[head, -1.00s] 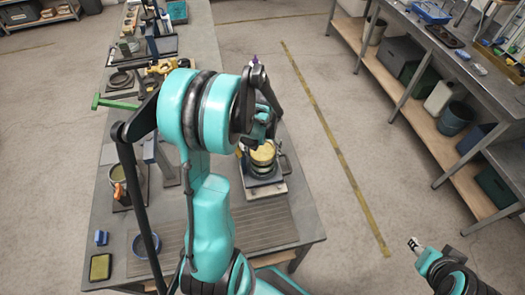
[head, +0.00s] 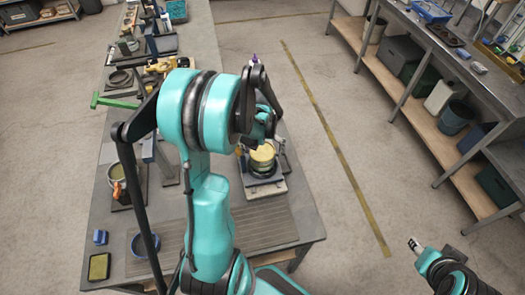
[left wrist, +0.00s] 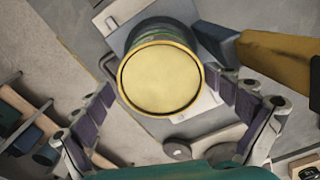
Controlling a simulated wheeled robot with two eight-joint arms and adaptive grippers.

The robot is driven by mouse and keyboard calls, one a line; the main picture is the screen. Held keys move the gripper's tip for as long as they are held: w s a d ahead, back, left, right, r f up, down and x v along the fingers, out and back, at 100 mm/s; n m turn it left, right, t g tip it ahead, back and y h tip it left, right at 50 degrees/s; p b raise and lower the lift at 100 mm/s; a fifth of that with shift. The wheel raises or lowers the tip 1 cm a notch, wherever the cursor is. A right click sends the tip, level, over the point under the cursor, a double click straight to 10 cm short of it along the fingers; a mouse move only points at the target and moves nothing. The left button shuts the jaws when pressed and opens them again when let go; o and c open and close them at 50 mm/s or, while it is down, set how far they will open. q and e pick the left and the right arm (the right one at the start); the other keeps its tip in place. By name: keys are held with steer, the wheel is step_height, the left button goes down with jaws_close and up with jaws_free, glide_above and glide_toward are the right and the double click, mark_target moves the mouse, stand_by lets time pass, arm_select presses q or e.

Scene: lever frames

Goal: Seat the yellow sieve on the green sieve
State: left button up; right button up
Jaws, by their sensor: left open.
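The yellow sieve (head: 262,154) sits at the top of a round stack on a grey machine with a light base. In the left wrist view its pale yellow disc and rim (left wrist: 160,78) face the camera. A dark green wall (left wrist: 160,32), apparently the green sieve, shows behind its rim; I cannot tell how closely the two fit. My left gripper (left wrist: 162,92) is open, its padded fingers on either side of the yellow sieve and apparently clear of it. In the head view my left arm partly hides this gripper. My right gripper (head: 415,244) is away over the floor, too small to judge.
The grey machine (head: 266,190) stands near the right edge of the bench, behind a ribbed mat (head: 255,228). A blue ring (head: 141,245), a yellow-topped block (head: 99,267) and a green-handled tool (head: 115,103) lie at left. Open floor lies right of the bench.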

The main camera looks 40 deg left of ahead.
arm_select(q)
step_height(320, 180, up, 12)
stand_by(0.6)
stand_by(0.5)
steer(key=s+d+f+m+t+b, duration=0.3)
steer(key=d+b, duration=0.3)
steer(key=d, duration=0.3)
steer(key=s+d+f+m+t+b, duration=0.3)
steer(key=s+d+f+t+b, duration=0.1)
steer(key=d, duration=0.5)
steer(key=shift+s+d+f+b, duration=0.15)
steer(key=shift+s+f+b, duration=0.15)
steer(key=shift+f+b, duration=0.7)
